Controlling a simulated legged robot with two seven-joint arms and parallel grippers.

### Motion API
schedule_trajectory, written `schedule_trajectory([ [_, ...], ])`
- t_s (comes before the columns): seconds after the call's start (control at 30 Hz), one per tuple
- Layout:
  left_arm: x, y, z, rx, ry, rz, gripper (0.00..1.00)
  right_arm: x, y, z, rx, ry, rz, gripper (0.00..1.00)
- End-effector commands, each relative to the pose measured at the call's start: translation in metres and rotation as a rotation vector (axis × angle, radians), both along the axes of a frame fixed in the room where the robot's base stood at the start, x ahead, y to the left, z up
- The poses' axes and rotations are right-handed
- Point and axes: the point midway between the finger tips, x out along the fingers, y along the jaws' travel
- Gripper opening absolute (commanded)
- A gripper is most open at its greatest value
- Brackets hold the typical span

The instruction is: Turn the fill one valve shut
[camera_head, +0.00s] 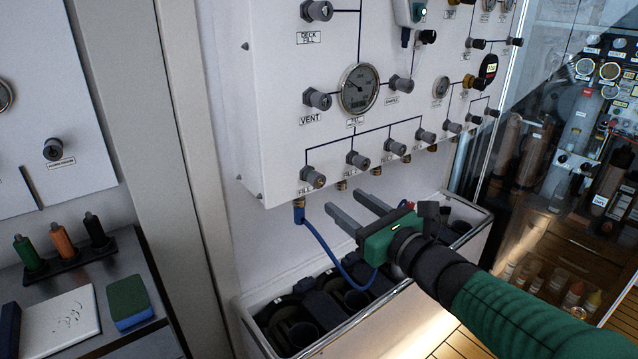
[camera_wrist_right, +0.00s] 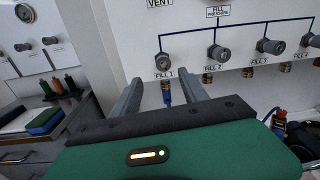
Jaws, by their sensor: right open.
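The fill one valve (camera_head: 312,177) is a grey knob at the lower left of the white fill panel (camera_head: 270,100), with a fill label beside it. In the right wrist view the fill one valve (camera_wrist_right: 163,62) is above the label "FILL 1", straight ahead between and beyond the fingertips. My right gripper (camera_head: 342,203), green with grey fingers, is open and empty, below and to the right of the valve, apart from it. It also shows in the right wrist view (camera_wrist_right: 165,95). A blue hose (camera_head: 322,243) hangs from the fitting under the valve, behind the gripper. My left gripper is out of view.
More fill valves (camera_head: 358,160) run right along the panel's lower row, below a round gauge (camera_head: 359,88). A white-rimmed bin (camera_head: 243,312) with dark cylinders stands below the panel. A counter at left holds coloured bottles (camera_head: 62,249) and a sponge (camera_head: 129,301).

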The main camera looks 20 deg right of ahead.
Motion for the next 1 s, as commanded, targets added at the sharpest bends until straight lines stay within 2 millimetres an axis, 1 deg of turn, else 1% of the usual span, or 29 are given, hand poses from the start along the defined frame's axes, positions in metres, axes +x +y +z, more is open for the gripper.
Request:
schedule_trajectory([
  [0.03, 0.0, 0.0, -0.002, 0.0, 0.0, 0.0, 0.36, 0.014, 0.004, -0.002, -0.001, 0.003, 0.002, 0.51],
  [0.2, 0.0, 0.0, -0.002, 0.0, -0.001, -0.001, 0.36, 0.055, 0.017, -0.001, 0.0, 0.001, 0.0, 0.51],
  [0.3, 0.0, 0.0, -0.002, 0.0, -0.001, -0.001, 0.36, 0.075, 0.023, -0.001, 0.001, 0.001, -0.002, 0.51],
  [0.4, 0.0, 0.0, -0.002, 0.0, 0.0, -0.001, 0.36, 0.089, 0.028, 0.0, 0.0, 0.001, -0.001, 0.51],
  [0.53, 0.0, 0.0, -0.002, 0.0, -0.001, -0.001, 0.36, 0.096, 0.03, 0.0, 0.002, 0.0, -0.002, 0.51],
  [0.77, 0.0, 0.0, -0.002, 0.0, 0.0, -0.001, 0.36, 0.097, 0.029, 0.0, 0.002, 0.0, -0.003, 0.51],
  [1.0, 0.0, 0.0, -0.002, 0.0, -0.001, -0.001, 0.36, 0.097, 0.029, 0.0, 0.002, 0.0, -0.003, 0.2],
])
